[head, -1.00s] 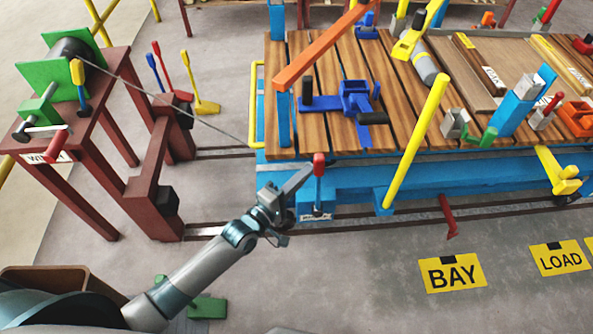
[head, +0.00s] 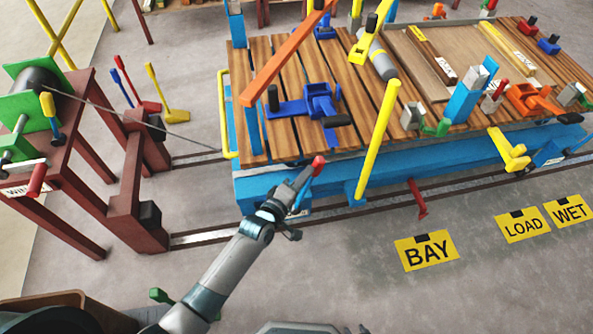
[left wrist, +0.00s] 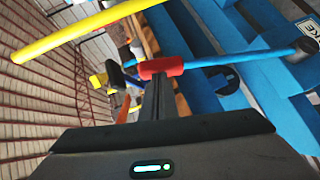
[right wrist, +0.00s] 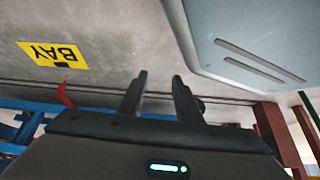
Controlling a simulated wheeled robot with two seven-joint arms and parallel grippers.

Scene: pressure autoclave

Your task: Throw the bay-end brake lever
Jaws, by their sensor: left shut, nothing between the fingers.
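The brake lever is a blue rod with a red handle (head: 318,166) at the near left end of the blue cart (head: 330,185). In the head view it leans to the right. In the left wrist view its red handle (left wrist: 161,67) and blue rod (left wrist: 225,58) show, with a partly visible label by its foot. My left gripper (head: 308,172) is shut and empty. Its fingertips (left wrist: 160,82) are right at the red handle and seem to touch it, not grip it. My right gripper (right wrist: 158,82) is open and empty, away from the lever.
A yellow post (head: 378,140) stands right of the lever. A red stop (head: 417,198) stands by the rail, near the yellow BAY sign (head: 427,250). The maroon winch stand (head: 135,200) is at left, with a cable running toward the cart. The near floor is mostly clear.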

